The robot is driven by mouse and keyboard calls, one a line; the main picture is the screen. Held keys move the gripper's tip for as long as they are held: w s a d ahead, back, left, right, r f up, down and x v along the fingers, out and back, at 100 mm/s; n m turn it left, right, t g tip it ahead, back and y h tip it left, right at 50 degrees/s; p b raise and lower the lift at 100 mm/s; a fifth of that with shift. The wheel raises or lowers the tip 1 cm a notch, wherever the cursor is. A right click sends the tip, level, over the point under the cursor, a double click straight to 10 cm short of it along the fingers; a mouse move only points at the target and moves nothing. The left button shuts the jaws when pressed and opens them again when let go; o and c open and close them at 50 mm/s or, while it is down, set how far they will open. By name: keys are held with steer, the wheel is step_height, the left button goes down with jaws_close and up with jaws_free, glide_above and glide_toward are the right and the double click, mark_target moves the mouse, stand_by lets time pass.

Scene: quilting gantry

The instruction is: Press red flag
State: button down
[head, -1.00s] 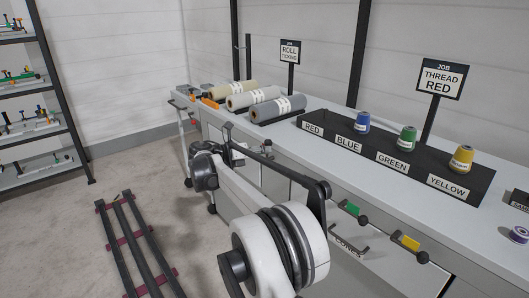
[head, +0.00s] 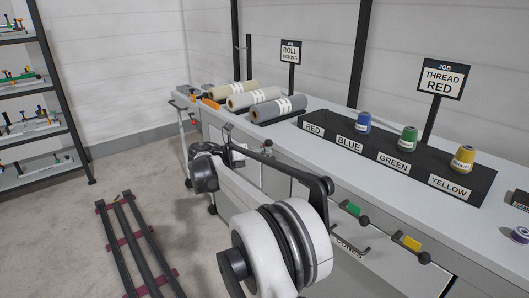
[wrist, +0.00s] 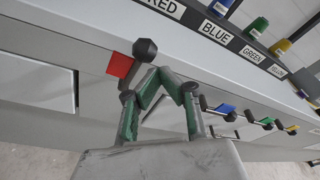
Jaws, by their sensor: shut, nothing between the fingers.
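The red flag (wrist: 120,64) is a small red plate on the front of the counter, under the RED label, in the wrist view. I cannot tell whether the fingers touch either knob. In the head view I cannot make out the red flag; my arm blocks part of the counter front.
A blue flag (wrist: 225,109) is to the right of my fingers. Green (head: 350,208) and yellow (head: 412,242) flags sit further along the front. Blue (head: 364,123), green (head: 407,138) and yellow (head: 462,158) spools stand on the labelled black rack; the RED place is empty. A sign (head: 442,78) reads THREAD RED.

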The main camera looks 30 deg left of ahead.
steer(key=s+d+f+v, duration=0.1)
steer(key=f+v, duration=0.1)
steer(key=v, duration=0.8)
steer(key=shift+s+f+p, duration=0.2)
steer(key=shift+s+p, duration=0.15)
steer(key=shift+p, duration=0.1)
